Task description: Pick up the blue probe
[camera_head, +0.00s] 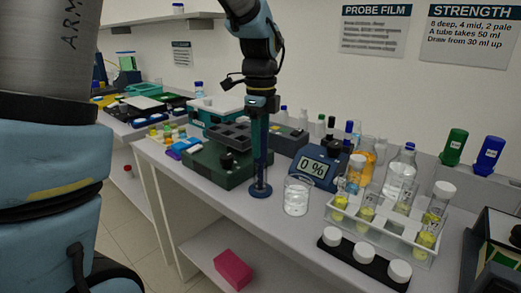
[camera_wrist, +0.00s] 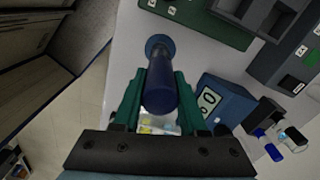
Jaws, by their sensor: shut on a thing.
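The blue probe (camera_wrist: 160,90) is a dark blue cylinder standing upright between the two teal fingers of my gripper (camera_wrist: 158,98) in the wrist view. The fingers are shut on it, one on each side. A round blue foot (camera_head: 260,190) shows at the lower end of the probe in the head view, at the front of the bench. The foot appears to be at the bench surface; I cannot tell if it touches. My gripper (camera_head: 260,150) points down from above in the head view and hides much of the probe's upper part.
A glass beaker (camera_head: 297,196) stands just right of the probe. A meter reading 0 % (camera_head: 318,168) is behind it, and a dark green box (camera_head: 212,165) is to the left. A rack of tubes (camera_head: 385,228) and a black tray with white caps (camera_head: 365,258) are further right.

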